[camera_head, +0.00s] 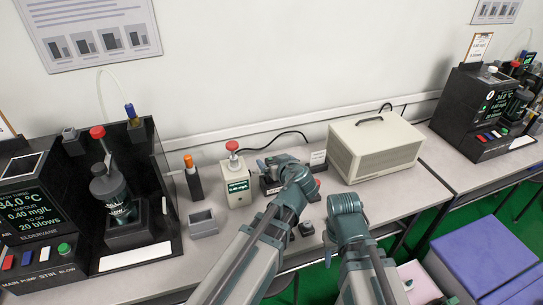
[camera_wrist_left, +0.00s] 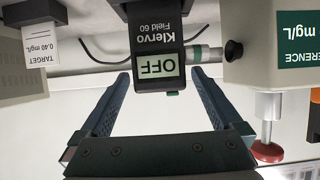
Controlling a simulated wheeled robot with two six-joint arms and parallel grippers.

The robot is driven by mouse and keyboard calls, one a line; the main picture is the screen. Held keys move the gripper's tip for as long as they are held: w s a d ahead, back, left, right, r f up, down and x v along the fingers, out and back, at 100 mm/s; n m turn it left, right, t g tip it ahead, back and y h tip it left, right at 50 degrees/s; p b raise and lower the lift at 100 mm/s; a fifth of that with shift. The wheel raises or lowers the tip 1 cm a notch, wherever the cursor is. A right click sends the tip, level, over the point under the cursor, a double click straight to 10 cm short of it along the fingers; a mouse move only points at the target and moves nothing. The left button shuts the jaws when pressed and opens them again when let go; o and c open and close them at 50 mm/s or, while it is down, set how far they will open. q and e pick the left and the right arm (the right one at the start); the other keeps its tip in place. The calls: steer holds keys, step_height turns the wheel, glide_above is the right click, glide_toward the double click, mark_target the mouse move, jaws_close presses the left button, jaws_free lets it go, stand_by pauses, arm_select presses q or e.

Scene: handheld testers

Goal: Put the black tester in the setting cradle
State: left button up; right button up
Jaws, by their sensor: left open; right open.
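The black tester (camera_wrist_left: 155,55), marked Klervo Field 60 with its screen reading OFF, stands between the spread fingers of my left gripper (camera_wrist_left: 160,100) in the left wrist view, which looks upside down. The fingers are open, with gaps on both sides of it. A metal nozzle (camera_wrist_left: 203,53) from the reference box reaches its side; I cannot tell if they touch. In the head view my left gripper (camera_head: 272,166) hides most of the tester. I cannot clearly make out the setting cradle there. My right gripper (camera_head: 328,238) is open near the table's front edge.
The cream reference box (camera_head: 237,184) with a red knob stands left of my left gripper. A target card (camera_head: 318,158) and a large beige case (camera_head: 375,150) stand to the right.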

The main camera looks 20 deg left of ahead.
arm_select(q)
steer(key=p+v, duration=0.1)
steer(key=v, duration=0.3)
steer(key=shift+s+r, duration=0.1)
steer(key=shift+s+d, duration=0.1)
stand_by(0.4)
